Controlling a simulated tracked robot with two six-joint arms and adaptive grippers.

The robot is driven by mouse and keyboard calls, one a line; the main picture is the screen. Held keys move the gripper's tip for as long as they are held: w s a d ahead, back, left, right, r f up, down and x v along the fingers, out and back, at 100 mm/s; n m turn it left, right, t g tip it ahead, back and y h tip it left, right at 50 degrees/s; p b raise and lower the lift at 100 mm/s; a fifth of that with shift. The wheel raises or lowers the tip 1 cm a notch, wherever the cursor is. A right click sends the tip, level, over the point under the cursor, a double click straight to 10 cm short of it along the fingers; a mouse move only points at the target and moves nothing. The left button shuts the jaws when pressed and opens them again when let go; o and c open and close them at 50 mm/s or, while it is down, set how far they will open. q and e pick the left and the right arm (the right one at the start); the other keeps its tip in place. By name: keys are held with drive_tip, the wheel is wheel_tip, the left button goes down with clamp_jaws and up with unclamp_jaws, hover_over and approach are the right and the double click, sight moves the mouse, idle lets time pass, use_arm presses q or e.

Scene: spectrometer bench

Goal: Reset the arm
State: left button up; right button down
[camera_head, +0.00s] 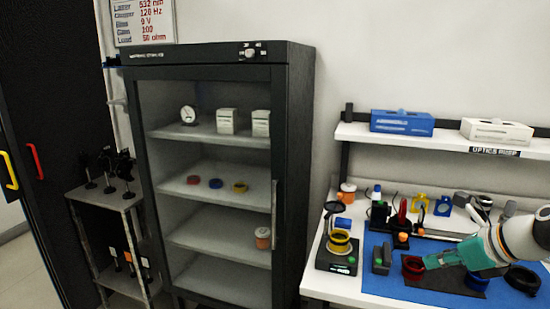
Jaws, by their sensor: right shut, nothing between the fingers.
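My right arm comes in from the right edge over the bench. My right gripper (432,262), with teal fingers, is shut and empty. Its tip is beside a dark red ring (412,266) on the blue mat (382,287); I cannot tell whether they touch. My left gripper is not in view.
A dark cabinet (295,150) with shelves stands left of the white bench (318,285). A black device (338,262) with a yellow ring sits at the bench's left. Black rings (522,279) lie on the mat's right. A shelf (450,141) with blue and white boxes hangs above.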

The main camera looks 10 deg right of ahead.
drive_tip(key=s+a+f+n+g+y, duration=0.1)
drive_tip(key=a+f+g, duration=0.1)
drive_tip(key=a+f, duration=0.5)
drive_tip(key=a+f+n+g, duration=0.2)
drive_tip(key=a+f+g, duration=0.1)
drive_tip(key=f, duration=0.8)
drive_tip(key=s+a+f+n+g+y, duration=0.1)
drive_tip(key=a+f+g, duration=0.1)
drive_tip(key=a+f, duration=0.55)
drive_tip(key=s+a+f+n, duration=0.4)
drive_tip(key=s+f+n, duration=0.4)
drive_tip(key=f+n, duration=0.2)
drive_tip(key=s+a+f+n+h, duration=0.1)
drive_tip(key=s+a+f+n, duration=0.4)
drive_tip(key=s+f+n, duration=0.4)
drive_tip(key=f+n, duration=0.1)
drive_tip(key=n, duration=0.5)
drive_tip(key=shift+s+n+h+p, duration=0.2)
drive_tip(key=shift+n+h+p, duration=0.1)
drive_tip(key=shift+p, duration=0.05)
drive_tip(key=shift+d, duration=0.1)
